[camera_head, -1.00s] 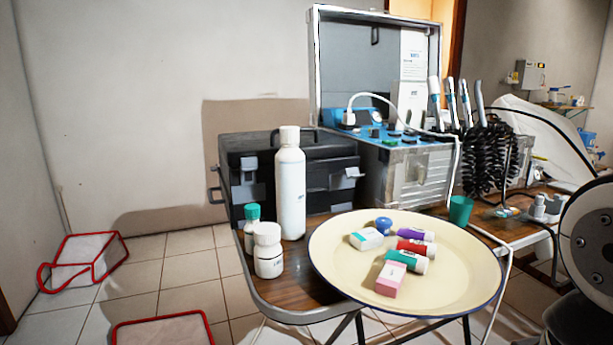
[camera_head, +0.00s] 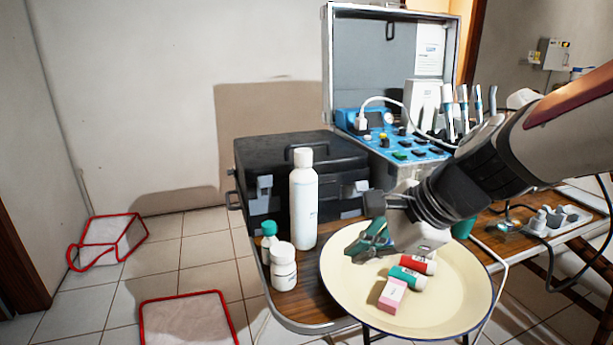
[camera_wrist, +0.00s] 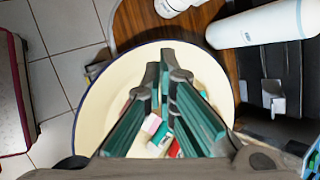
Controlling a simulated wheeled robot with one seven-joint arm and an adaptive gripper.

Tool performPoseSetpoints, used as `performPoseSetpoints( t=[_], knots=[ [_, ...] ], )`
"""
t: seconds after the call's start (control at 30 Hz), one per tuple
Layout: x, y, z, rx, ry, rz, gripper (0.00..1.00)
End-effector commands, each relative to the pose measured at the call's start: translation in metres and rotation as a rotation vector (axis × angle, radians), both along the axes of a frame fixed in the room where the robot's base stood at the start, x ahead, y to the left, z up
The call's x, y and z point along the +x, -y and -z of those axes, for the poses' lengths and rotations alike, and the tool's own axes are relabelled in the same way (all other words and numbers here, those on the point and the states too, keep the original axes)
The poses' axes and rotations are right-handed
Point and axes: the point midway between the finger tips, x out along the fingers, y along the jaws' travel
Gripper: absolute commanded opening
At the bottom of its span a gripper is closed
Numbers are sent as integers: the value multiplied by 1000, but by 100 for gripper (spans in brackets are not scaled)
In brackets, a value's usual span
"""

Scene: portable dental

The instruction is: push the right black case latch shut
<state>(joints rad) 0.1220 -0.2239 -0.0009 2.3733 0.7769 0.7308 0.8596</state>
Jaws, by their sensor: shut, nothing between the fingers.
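The black case (camera_head: 290,155) stands closed on the wooden table behind the white bottle. Its right latch (camera_head: 361,187) is a grey tab on the front face, standing out from it; the wrist view also shows this latch (camera_wrist: 274,100) at the right, projecting from the dark case front. The left latch (camera_head: 265,186) is left of the bottle. My gripper (camera_head: 368,240) is shut and empty, above the cream plate, in front of and below the right latch and apart from it. In the wrist view my gripper (camera_wrist: 165,72) points over the plate.
The white bottle (camera_head: 303,205) and smaller bottles (camera_head: 283,268) stand left of my gripper. The cream plate (camera_head: 440,318) holds small boxes and tubes below it. The open metal case (camera_head: 390,50) with its blue panel is behind my arm.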

Motion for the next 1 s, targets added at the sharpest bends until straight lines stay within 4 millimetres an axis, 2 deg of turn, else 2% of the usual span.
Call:
performPoseSetpoints(
  t=[0.03, 0.2, 0.3, 0.4, 0.5, 0.63, 1.0],
  knots=[
    [19, 6, -11, 55, -25, 116, 0],
    [75, 34, -22, 243, -99, 527, 0],
    [100, 55, -23, 339, -138, 751, 0],
    [116, 74, -20, 415, -171, 934, 0],
    [126, 88, -16, 468, -194, 1066, 0],
    [132, 98, -12, 504, -208, 1157, 0],
    [134, 100, -11, 513, -211, 1178, 0]
  ],
)
